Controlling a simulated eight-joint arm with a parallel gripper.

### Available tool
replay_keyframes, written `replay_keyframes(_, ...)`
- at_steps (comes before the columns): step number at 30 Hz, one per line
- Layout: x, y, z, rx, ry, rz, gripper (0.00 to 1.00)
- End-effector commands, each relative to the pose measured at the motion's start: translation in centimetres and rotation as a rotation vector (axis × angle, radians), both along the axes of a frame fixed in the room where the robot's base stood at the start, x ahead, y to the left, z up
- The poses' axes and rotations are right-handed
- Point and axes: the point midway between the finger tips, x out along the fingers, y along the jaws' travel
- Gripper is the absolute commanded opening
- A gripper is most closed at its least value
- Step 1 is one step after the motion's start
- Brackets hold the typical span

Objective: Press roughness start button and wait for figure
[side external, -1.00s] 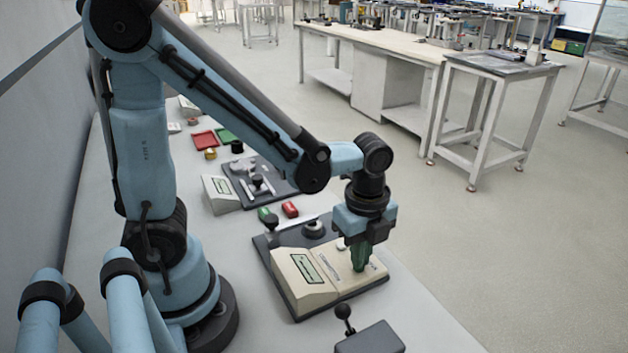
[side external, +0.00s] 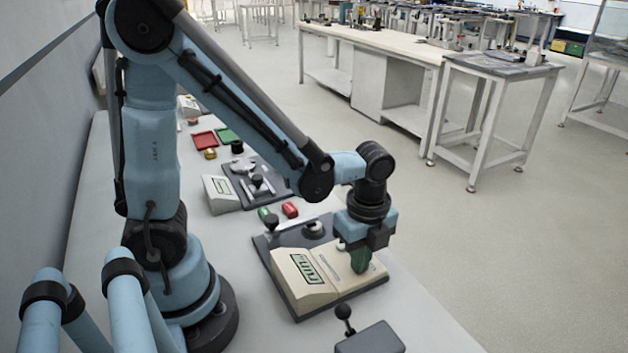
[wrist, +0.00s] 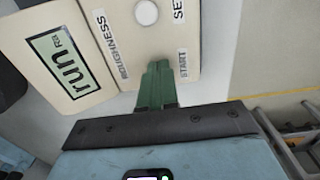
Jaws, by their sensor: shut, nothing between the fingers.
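The roughness tester is a cream box (side external: 305,285) on a dark base plate on the bench, with a small green screen (side external: 315,269). In the wrist view the screen (wrist: 67,60) reads "run Ra" in large dark letters. The labels ROUGHNESS, SET and START (wrist: 184,63) are printed on the cream panel beside a round white knob (wrist: 147,13). My gripper (side external: 361,264) points down over the panel, its green fingers shut and empty. In the wrist view the fingertips (wrist: 158,68) lie beside the START label and hide the spot there. I cannot see the start button or whether the tips touch it.
A second grey instrument (side external: 222,196) stands farther along the bench, near red (side external: 290,210) and green (side external: 264,214) pieces and two coloured trays. A dark block with a ball-topped lever (side external: 345,312) stands at the front.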

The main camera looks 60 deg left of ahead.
Motion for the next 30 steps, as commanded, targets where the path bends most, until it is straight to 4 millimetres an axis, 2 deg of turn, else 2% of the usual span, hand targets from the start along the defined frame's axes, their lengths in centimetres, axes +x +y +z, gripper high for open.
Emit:
replay_keyframes(1, 0.1, 0.0, -0.7, -0.003, -0.024, 0.001, 0.0)
replay_keyframes(7, 0.1, 0.0, 0.3, -0.003, -0.023, 0.001, 0.0)
replay_keyframes(24, 0.1, 0.0, 6.4, -0.001, -0.006, 0.0, 0.0)
replay_keyframes(30, 0.1, 0.0, 7.7, -0.001, -0.004, 0.0, 0.0)
